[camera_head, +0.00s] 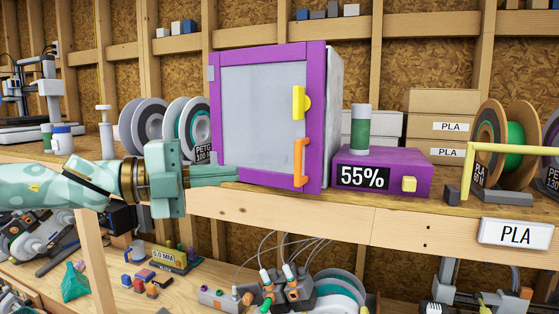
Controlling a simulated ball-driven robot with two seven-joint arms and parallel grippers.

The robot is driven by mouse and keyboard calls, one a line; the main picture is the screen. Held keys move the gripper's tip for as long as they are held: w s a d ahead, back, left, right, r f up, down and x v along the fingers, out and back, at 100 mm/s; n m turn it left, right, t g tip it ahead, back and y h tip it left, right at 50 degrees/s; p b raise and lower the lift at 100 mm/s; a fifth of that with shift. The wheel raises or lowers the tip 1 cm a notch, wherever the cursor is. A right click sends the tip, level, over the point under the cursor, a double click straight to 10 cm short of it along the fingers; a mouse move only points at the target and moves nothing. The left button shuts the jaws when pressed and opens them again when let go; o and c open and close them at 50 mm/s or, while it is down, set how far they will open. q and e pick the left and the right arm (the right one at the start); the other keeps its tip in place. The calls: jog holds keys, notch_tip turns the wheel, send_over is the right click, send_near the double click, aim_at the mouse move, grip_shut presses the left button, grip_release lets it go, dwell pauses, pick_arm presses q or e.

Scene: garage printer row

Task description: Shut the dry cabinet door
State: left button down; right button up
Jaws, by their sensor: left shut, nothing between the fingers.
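The dry cabinet stands on the upper shelf, with its pale side wall (334,95) showing on the right. Its door (315,75) has a purple frame around a cloudy pane, with a grey hinge at the left. The door's right edge looks larger and nearer than its left, as if slightly ajar; the gap itself is hidden. A yellow latch (300,102) and an orange handle (299,160) sit on the right side. My left gripper (236,173) is shut and empty, pointing right by the door's lower left corner; I cannot tell whether it touches. My right gripper is not in view.
A purple box reading 55% (383,172) stands right of the cabinet, with a green cylinder (360,128) on it. Spools (187,125) stand behind my left gripper. A yellow frame (468,170) and more spools are at right. The shelf's wooden front edge (280,212) runs below.

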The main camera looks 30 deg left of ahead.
pick_arm(q)
jog(key=w+d+p, duration=0.4)
jog(key=w+p, duration=0.3)
jog(key=w, duration=0.3)
jog(key=shift+d+p, duration=0.2)
jog(key=shift+p, duration=0.15)
jog(key=shift+f, duration=0.1)
jog(key=shift+w, duration=0.1)
